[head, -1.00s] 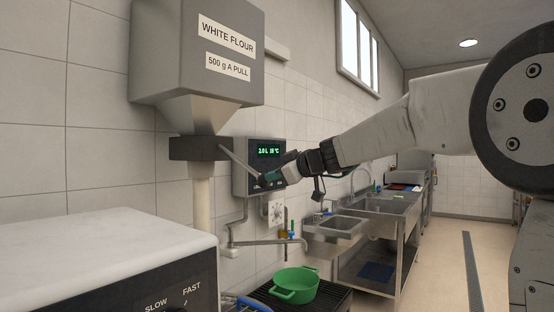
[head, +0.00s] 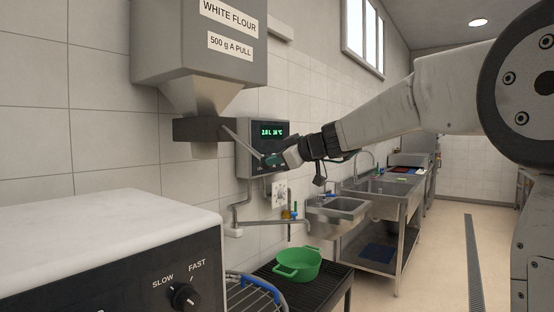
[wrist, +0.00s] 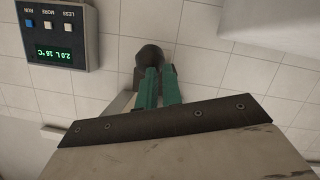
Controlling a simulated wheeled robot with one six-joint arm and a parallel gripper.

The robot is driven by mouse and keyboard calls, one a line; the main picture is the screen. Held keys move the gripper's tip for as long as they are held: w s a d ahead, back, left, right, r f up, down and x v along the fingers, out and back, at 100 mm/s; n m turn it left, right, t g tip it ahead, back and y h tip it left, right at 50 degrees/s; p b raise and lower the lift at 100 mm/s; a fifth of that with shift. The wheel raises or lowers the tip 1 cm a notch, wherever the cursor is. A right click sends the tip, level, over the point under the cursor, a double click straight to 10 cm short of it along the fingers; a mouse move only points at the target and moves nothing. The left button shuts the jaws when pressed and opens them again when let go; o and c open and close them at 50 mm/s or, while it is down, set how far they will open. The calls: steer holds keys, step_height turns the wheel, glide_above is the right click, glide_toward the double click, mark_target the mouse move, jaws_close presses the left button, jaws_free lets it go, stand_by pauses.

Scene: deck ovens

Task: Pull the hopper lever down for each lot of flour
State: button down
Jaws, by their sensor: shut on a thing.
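The grey flour hopper (head: 165,45), labelled WHITE FLOUR and 500 g A PULL, hangs on the tiled wall at upper left. A dark valve box (head: 190,131) sits under its funnel, with a spout below and no flour falling from it. The thin grey lever (head: 240,140) slopes down to the right from this box. My gripper (head: 273,160) is shut on the lever's end.
A water meter panel (head: 262,135) reading 2.0 L 16 °C is on the wall close behind my gripper. A white-topped machine (head: 110,235) with a SLOW/FAST dial fills the lower left. A green pot (head: 298,265) stands on a black grate; sinks (head: 380,190) lie beyond.

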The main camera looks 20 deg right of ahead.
steer(key=s+d+f, duration=0.1)
steer(key=s+d, duration=0.4)
steer(key=s, duration=0.5)
steer(key=shift+s+f, duration=0.15)
steer(key=shift+f, duration=0.05)
stand_by(1.1)
